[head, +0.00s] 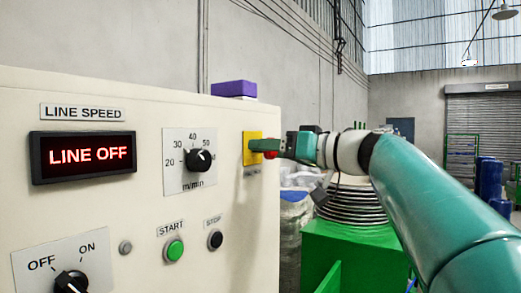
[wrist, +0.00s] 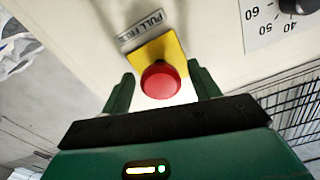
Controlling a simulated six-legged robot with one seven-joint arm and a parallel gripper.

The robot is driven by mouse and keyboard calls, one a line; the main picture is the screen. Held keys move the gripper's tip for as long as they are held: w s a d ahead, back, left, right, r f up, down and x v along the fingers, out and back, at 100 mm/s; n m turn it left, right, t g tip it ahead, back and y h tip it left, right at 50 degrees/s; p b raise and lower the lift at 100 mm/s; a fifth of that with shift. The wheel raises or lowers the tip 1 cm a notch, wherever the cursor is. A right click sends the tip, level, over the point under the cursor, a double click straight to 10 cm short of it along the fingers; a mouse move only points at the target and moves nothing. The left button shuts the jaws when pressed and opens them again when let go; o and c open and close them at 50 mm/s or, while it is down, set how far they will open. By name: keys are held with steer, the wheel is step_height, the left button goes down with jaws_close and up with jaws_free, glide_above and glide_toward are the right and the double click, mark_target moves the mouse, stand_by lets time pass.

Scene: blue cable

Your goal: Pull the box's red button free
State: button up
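The red button (wrist: 161,80) sits on a yellow plate (wrist: 158,52) on the cream control box (head: 110,190). In the head view the button (head: 271,154) is mostly hidden by my gripper. My gripper (wrist: 163,85) is open, with one green finger on each side of the button in the wrist view. A gap shows between the button and each finger. In the head view my gripper (head: 272,146) reaches the yellow plate (head: 251,148) from the right. I cannot tell whether a fingertip touches the plate.
The box front carries a speed dial (head: 199,160), a green start button (head: 174,250), a black stop button (head: 215,240) and a lit LINE OFF display (head: 84,156). A purple block (head: 234,89) lies on top. A green stand with a coil (head: 348,207) is behind my arm.

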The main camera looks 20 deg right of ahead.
steer(key=v, duration=1.3)
steer(key=shift+s+d, duration=0.25)
steer(key=shift+s, duration=0.1)
steer(key=a+f+m+g+h, duration=0.25)
steer(key=a+f, duration=0.45)
steer(key=f, duration=0.5)
steer(key=a+f+m+g+h, duration=0.15)
steer(key=a+f+g, duration=0.35)
steer(key=f, duration=0.6)
steer(key=s+a+f+g+h, duration=0.1)
steer(key=s+a+f+h, duration=0.2)
steer(key=f, duration=0.6)
steer(key=s+a+f+g+h, duration=0.1)
steer(key=s+a+f+h, duration=0.2)
steer(key=f, duration=0.7)
steer(key=shift+s+f, duration=0.25)
steer(key=shift+s, duration=0.7)
steer(key=shift+a, duration=0.1)
